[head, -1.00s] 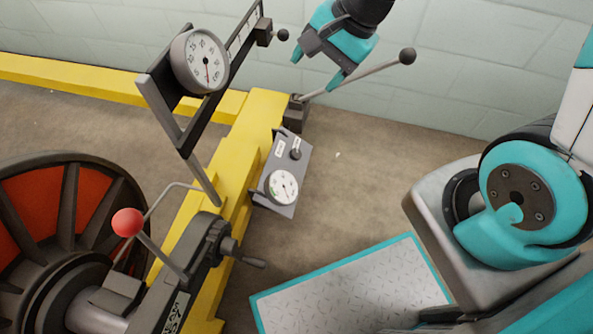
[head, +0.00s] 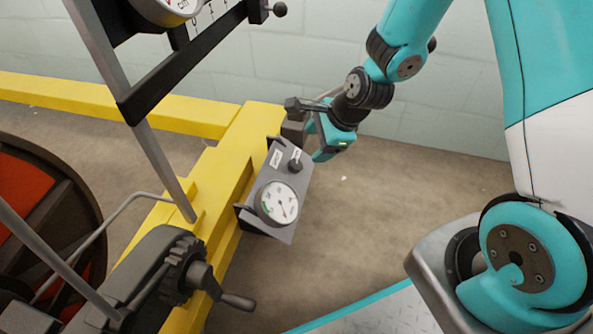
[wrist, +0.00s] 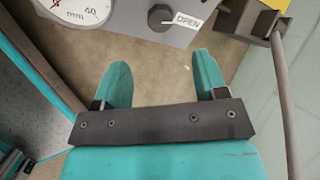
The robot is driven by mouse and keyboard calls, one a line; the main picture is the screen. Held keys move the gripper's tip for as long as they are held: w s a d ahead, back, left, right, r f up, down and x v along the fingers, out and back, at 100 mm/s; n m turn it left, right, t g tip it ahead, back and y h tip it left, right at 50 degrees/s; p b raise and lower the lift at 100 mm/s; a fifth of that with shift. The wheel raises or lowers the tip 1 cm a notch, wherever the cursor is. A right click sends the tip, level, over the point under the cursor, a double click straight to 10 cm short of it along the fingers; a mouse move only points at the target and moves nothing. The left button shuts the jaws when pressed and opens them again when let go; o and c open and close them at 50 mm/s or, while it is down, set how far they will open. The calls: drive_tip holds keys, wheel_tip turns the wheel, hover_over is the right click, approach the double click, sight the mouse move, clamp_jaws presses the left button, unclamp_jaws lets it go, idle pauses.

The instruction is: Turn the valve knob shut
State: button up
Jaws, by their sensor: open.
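The valve knob (head: 295,164) is a small dark round knob on a grey sloped panel (head: 287,233) fixed to the yellow beam. In the wrist view the knob (wrist: 160,17) is at the top centre, just left of a white label reading OPEN (wrist: 188,20). My gripper (head: 317,143) is just right of and beyond the knob in the head view. In the wrist view my gripper (wrist: 160,68) shows two teal fingers spread apart with nothing between them. The knob lies beyond the fingertips, roughly in line with the gap, and is not touched.
A round gauge (head: 278,204) sits on the panel near the knob. A dark bracket (wrist: 256,18) with a grey rod (wrist: 287,90) stands close on the right in the wrist view. A yellow beam (head: 226,165) and a crank handle (head: 238,301) are left of the panel.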

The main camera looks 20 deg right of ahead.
sight(296, 164)
drive_tip(key=b+x, duration=0.5)
drive_tip(key=x, duration=0.6)
drive_tip(key=shift+f+b, duration=0.1)
drive_tip(key=shift+b, duration=0.2)
drive_tip(key=c, duration=0.9)
